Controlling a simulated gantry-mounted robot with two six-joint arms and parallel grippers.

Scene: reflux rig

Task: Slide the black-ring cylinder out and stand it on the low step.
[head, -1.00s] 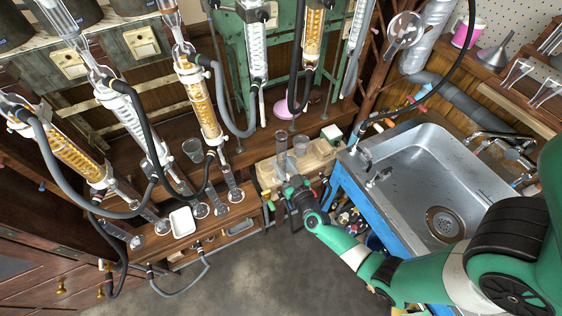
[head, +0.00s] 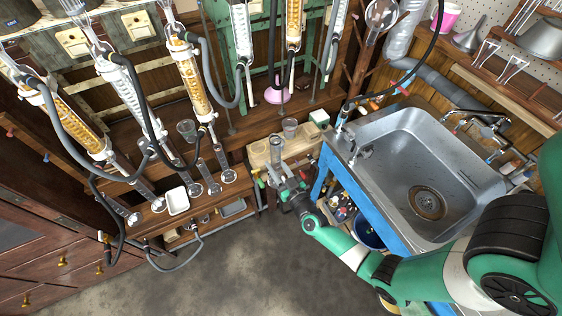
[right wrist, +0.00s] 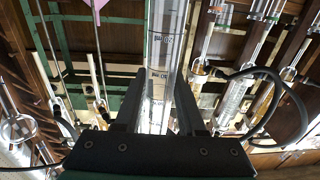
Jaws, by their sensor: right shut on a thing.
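A clear graduated cylinder (head: 276,150) is held by my right gripper (head: 282,178) at the front of a pale wooden surface (head: 258,158). In the right wrist view, the cylinder (right wrist: 166,60) stands between the two fingers (right wrist: 158,105), which close on its sides, with dark scale marks on its wall. I cannot make out a black ring on it, and its lower end is hidden by the gripper. I cannot tell whether its base touches anything. Which surface is the low step is not clear. My left gripper is out of view.
A clear beaker (head: 290,128) and a small green-topped box (head: 319,119) stand on the pale surface. The steel sink (head: 425,165) is close on the right. Several glass cylinders and a white tray (head: 177,200) line the left shelf. Open floor (head: 250,265) lies in front.

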